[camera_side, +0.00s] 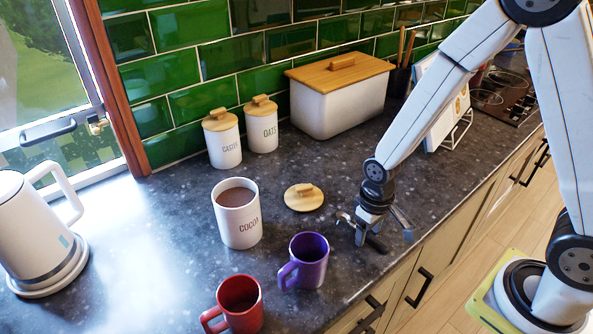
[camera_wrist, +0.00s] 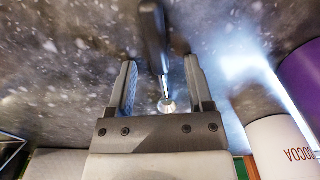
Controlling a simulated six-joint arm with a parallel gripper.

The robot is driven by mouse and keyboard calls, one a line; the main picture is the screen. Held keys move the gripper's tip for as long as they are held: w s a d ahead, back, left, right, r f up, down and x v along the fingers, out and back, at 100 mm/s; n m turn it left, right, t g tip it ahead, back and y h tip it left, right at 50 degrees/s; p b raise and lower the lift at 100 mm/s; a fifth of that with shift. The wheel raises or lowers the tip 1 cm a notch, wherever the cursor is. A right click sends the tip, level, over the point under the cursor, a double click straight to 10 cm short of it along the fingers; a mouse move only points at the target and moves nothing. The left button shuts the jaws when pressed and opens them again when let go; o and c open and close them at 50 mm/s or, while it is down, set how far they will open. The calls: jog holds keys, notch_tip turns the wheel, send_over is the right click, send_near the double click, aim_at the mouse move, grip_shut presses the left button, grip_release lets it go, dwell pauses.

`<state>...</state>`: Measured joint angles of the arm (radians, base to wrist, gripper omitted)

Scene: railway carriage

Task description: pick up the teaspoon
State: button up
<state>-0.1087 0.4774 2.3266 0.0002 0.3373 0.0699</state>
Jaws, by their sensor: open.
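The teaspoon (camera_wrist: 152,38) has a black handle and a metal neck and bowl. In the wrist view it lies lengthwise between the two fingers of my gripper (camera_wrist: 160,72), with a visible gap on each side. Part of its bowl end is hidden by the gripper body. In the side view my gripper (camera_side: 378,230) is low over the dark worktop, open and pointing down.
A purple mug (camera_side: 312,270) and a red mug (camera_side: 243,312) stand left of my gripper. The cocoa canister (camera_side: 240,228) is open beside its wooden lid (camera_side: 305,198). The worktop's front edge is close on the right; a bread bin (camera_side: 335,105) stands behind.

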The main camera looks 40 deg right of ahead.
aim_at(368, 234)
grip_shut()
jog(key=shift+r, duration=0.1)
notch_tip(368, 234, up, 10)
dwell(1.1)
dwell(0.6)
